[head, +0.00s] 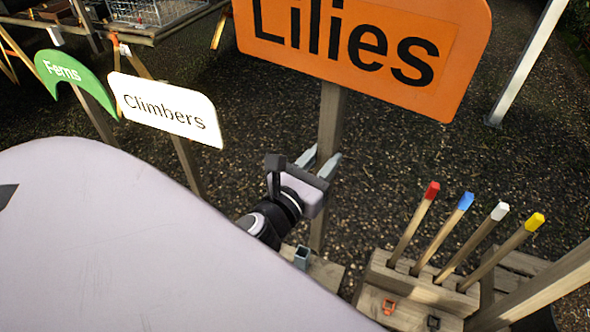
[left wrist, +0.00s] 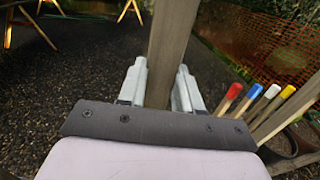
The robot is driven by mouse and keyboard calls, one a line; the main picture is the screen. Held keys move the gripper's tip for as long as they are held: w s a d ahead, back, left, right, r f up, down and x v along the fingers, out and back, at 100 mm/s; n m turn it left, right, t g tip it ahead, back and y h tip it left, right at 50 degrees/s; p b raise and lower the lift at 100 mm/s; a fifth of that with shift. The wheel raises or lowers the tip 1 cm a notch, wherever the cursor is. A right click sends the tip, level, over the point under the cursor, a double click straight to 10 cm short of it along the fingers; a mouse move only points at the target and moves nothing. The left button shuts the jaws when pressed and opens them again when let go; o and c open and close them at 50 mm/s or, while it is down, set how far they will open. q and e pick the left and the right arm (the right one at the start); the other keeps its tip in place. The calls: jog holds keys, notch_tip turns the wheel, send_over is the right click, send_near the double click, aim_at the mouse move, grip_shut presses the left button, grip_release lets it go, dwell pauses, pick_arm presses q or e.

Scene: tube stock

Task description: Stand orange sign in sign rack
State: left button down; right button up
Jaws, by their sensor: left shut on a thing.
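The orange sign (head: 365,45) reads "Lilies" and stands near upright on a wooden post, its top cut off by the head view. My left gripper (head: 319,163) is shut on this post, which also shows between the fingers in the left wrist view (left wrist: 172,55). The post's lower end comes down beside the wooden sign rack (head: 325,270), near an empty-looking square metal socket (head: 302,257). I cannot tell whether the end is above or behind the rack. Most of the rack is hidden by my pale arm. My right gripper is not in view.
A green "Ferns" sign (head: 75,78) and a white "Climbers" sign (head: 165,110) stand to the left. A wooden block (head: 425,287) at the right holds stakes with red, blue, white and yellow tips. A table with a wire basket (head: 145,12) is behind.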

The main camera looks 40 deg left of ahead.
pick_arm(q)
jog(key=w+a+f+n+y+b, duration=0.1)
jog(key=w+a+f+b, duration=0.1)
jog(key=f+b, duration=0.4)
jog(key=w+a+f+n+y+b, duration=0.1)
jog(key=a+f+y+b, duration=0.1)
jog(key=a+f+b, duration=0.2)
jog(key=shift+w+a+f+g+b, duration=0.35)
jog(key=shift+f+b, duration=1.1)
jog(key=shift+f, duration=1.2)
jog(key=shift+s+r+p, duration=0.1)
jog(key=shift+r+p, duration=0.05)
jog(key=shift+p, duration=0.2)
jog(key=shift+f, duration=0.2)
jog(key=shift+f+b, duration=0.7)
jog(key=shift+f, duration=0.1)
jog(key=shift+f, duration=0.15)
